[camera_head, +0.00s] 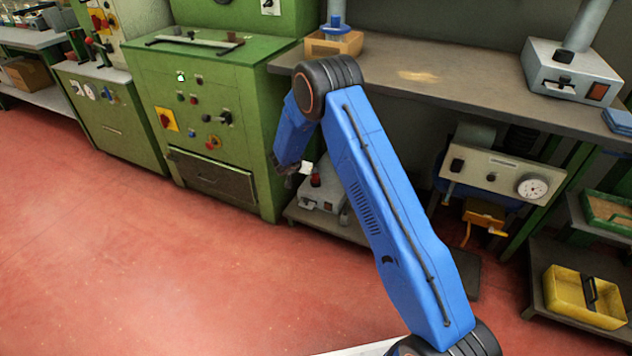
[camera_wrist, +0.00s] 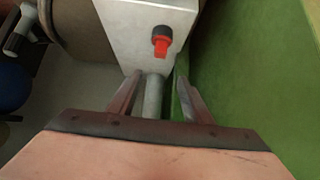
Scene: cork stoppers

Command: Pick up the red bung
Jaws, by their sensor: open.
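A small red piece with a dark end, which looks like the red bung (camera_wrist: 161,46), is on the pale face of a grey box (camera_wrist: 125,30) in the wrist view. In the head view a small red thing (camera_head: 315,178) shows at the grey box (camera_head: 322,195) on the low shelf, beside the end of my arm. My gripper (camera_wrist: 158,78) is open, its two fingers pointing toward the box with the red piece beyond their tips. A grey cylinder (camera_wrist: 153,97) shows between the fingers; I cannot tell its depth. The fingers are hard to make out in the head view.
A green machine (camera_head: 215,120) stands close left of my arm; a green surface (camera_wrist: 240,70) fills the wrist view's right side. The workbench (camera_head: 440,85) overhangs the low shelf. A yellow bin (camera_head: 570,312) sits at lower right. The red floor (camera_head: 150,260) is clear.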

